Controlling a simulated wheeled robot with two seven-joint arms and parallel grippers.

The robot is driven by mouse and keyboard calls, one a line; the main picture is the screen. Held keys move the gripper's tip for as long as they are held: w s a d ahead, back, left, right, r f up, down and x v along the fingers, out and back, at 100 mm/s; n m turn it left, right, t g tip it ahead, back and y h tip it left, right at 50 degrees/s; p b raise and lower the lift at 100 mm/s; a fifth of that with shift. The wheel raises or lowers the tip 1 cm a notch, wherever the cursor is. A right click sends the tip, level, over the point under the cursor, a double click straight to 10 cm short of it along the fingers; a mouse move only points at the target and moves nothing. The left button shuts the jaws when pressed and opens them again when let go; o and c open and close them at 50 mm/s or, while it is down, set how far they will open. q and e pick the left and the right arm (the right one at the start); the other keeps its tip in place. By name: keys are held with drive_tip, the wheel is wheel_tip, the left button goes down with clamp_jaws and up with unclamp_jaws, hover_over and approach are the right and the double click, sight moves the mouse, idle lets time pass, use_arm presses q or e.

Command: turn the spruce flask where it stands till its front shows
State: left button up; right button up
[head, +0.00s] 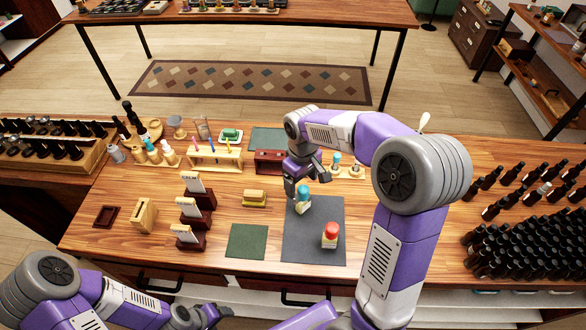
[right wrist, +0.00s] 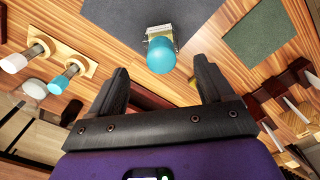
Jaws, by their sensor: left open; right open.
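Two small flasks stand upright on the dark grey mat (head: 316,250). One has a blue cap and a pale body (head: 303,203); the other has a red cap (head: 330,232). No name is legible on either, so I cannot tell which is the spruce flask. My right gripper (head: 294,187) is open and empty, just beside and behind the blue-capped flask. In the right wrist view that flask (right wrist: 160,54) lies ahead of the open fingers (right wrist: 161,66), centred between them and apart from them. My left gripper (head: 202,315) is open and empty at the front edge.
A green mat (head: 248,242) lies left of the grey mat. A red box (head: 269,162) is behind. Dark bottles (head: 515,235) crowd the right.

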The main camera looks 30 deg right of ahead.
sight(303, 198)
drive_tip(key=shift+s+f, duration=0.75)
drive_tip(key=shift+f, duration=0.25)
drive_tip(key=f, duration=0.4)
drive_tip(key=shift+w+b, duration=0.25)
drive_tip(key=shift+b, duration=0.1)
drive_tip(key=shift+s+f, duration=0.1)
drive_tip(key=shift+f, duration=0.3)
use_arm(q)
drive_tip(key=shift+s+f, duration=0.35)
drive_tip(key=shift+s, duration=0.1)
use_arm(e)
drive_tip(key=shift+f, duration=0.1)
drive_tip(key=c, duration=1.2)
drive_tip(key=m, duration=0.4)
use_arm(q)
drive_tip(key=shift+r+p, duration=0.35)
drive_tip(key=shift+r, duration=0.05)
use_arm(e)
drive_tip(key=m, duration=0.5)
drive_tip(key=shift+m, duration=0.4)
